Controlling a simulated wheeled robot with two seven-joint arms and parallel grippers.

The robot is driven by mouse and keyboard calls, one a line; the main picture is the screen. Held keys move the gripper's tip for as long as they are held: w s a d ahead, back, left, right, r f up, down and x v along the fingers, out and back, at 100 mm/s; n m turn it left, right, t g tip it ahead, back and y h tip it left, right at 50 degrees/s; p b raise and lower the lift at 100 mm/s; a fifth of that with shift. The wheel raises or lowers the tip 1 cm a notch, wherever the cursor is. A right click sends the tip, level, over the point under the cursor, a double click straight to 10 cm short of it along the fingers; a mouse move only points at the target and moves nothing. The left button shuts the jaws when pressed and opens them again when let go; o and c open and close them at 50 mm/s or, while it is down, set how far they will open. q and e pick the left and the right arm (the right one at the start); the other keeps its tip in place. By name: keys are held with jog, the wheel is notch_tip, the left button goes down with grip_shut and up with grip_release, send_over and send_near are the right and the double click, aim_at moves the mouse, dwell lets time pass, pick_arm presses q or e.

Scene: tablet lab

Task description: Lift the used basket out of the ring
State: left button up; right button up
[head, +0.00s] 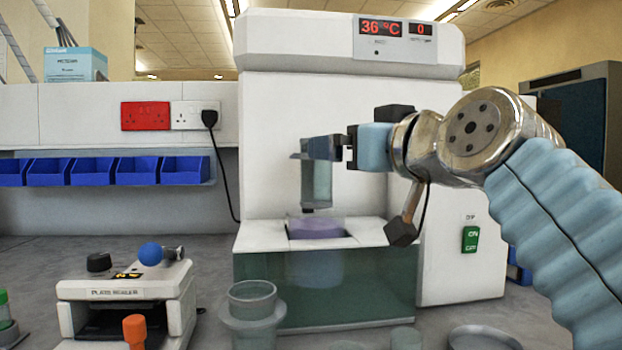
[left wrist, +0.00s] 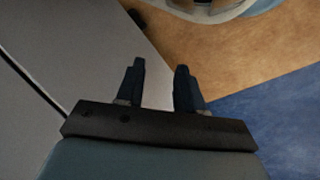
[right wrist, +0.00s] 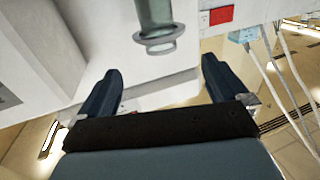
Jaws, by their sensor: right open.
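A clear, tube-like basket (head: 317,185) hangs upright in front of the white machine, above its water bath; a thin grey ring or bracket seems to be around its top, but I cannot make out the join. In the right wrist view the basket (right wrist: 153,12) shows upside down with a pale collar, beyond my fingertips. My right gripper (head: 322,148) is open at the height of the basket's top; the right wrist view (right wrist: 162,78) shows its fingers wide apart with nothing between them. My left gripper (left wrist: 158,75) is open and empty, outside the head view.
A purple-liquid vessel (head: 320,228) sits in the bath (head: 300,290) below the basket. A clear cylinder in a wide collar (head: 252,312) stands in front. A plate sealer (head: 125,292) stands left. A shallow dish (head: 484,338) lies right. Blue bins (head: 135,170) line the back wall.

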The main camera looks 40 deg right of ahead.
aim_at(316, 173)
jog(key=x, duration=0.3)
jog(key=p+x, duration=0.1)
jog(key=x, duration=0.2)
jog(key=p+x, duration=0.1)
jog(key=x, duration=0.3)
jog(key=shift+r, duration=0.3)
jog(key=shift+w+f, duration=0.1)
jog(key=shift+w, duration=0.25)
jog(key=shift+c, duration=0.5)
jog(key=c, duration=1.2)
